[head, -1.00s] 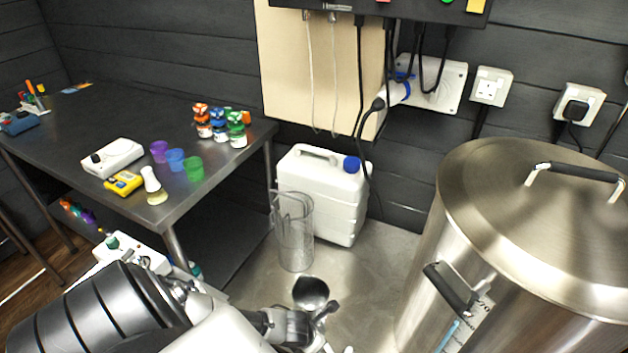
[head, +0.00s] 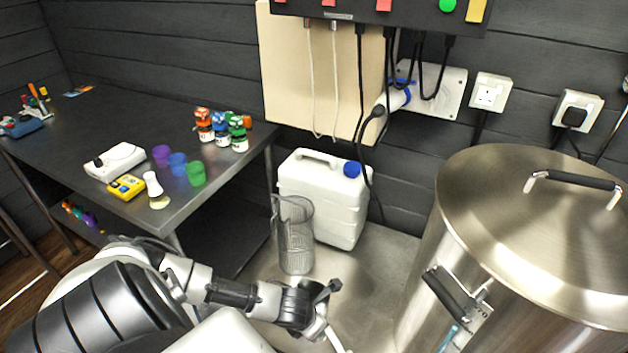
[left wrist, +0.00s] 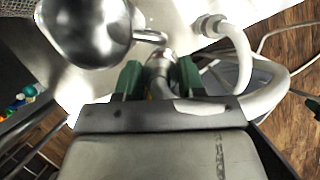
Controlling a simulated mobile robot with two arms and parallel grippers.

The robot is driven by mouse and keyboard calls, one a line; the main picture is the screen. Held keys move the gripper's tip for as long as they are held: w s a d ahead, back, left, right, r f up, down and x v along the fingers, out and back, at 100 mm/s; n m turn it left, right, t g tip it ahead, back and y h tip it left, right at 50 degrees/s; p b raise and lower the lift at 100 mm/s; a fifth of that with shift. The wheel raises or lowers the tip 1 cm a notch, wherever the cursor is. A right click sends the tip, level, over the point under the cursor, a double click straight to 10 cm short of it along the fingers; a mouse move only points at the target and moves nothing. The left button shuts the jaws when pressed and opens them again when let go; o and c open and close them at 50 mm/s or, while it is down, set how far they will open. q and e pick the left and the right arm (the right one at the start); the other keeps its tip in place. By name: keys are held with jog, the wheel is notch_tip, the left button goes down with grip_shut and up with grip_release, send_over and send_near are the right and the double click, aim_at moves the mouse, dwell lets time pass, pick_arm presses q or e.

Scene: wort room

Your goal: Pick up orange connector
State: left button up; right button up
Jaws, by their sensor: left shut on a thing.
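My left gripper (left wrist: 159,78) has its two green-padded fingers closed around a small fitting (left wrist: 160,62) with a metallic, slightly reddish and yellowish look. I take this for the orange connector, though little orange shows. A thick white hose (left wrist: 215,107) runs from beside the fingers to the right. A round shiny metal body (left wrist: 88,30) with a short spout sits just beyond the fingers. My right gripper is not in view.
A large steel kettle (head: 530,230) stands at right. A white canister (head: 325,195) and a mesh cylinder (head: 294,235) stand by the wall. A dark table (head: 100,130) at left holds cups and bottles.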

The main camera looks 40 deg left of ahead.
pick_arm(q)
notch_tip(320, 180, up, 17)
jog(key=shift+f, duration=0.2)
jog(key=shift+r+p, duration=0.1)
jog(key=shift+p, duration=0.3)
notch_tip(320, 180, up, 4)
jog(key=p, duration=0.5)
jog(key=shift+r, duration=0.15)
dwell(1.6)
